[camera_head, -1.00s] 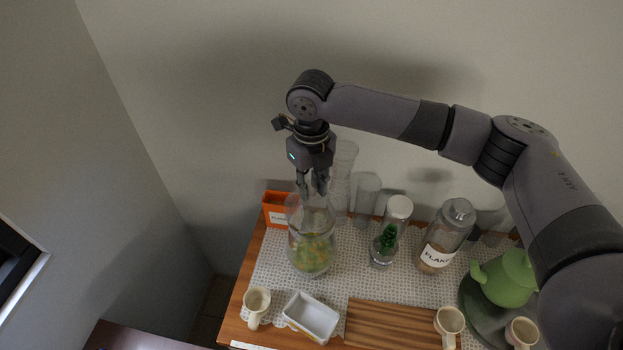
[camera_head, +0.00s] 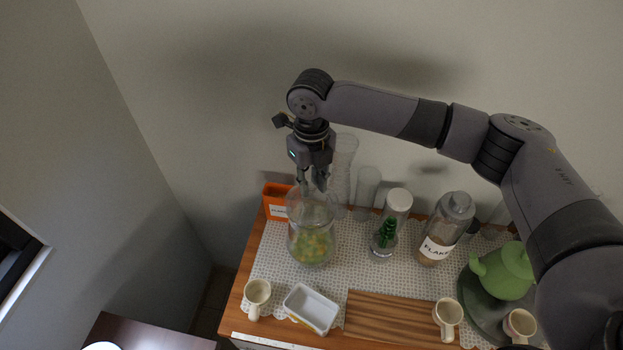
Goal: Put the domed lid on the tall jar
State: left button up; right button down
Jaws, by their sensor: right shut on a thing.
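The tall jar (camera_head: 311,245) is clear glass with green and orange pieces inside and stands upright at the left of the table. My right gripper (camera_head: 312,185) points down over it, shut on the domed lid (camera_head: 311,204). The lid is clear glass and hard to make out against the jar. It sits over the jar's mouth, but I cannot tell whether it touches the rim. My left gripper is not in view.
An orange box (camera_head: 275,203) and a tall glass vase (camera_head: 342,165) stand close behind the jar. A jar with a green cactus (camera_head: 388,232) and a flakes jar (camera_head: 443,232) stand to the right. A mug (camera_head: 257,294) and a white dish (camera_head: 311,308) are in front.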

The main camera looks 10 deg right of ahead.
jog(key=shift+f, duration=0.75)
dwell(0.3)
jog(key=c, duration=1.3)
grip_release()
jog(key=shift+r, duration=0.1)
jog(key=shift+r+p, duration=0.8)
jog(key=shift+r, duration=2.1)
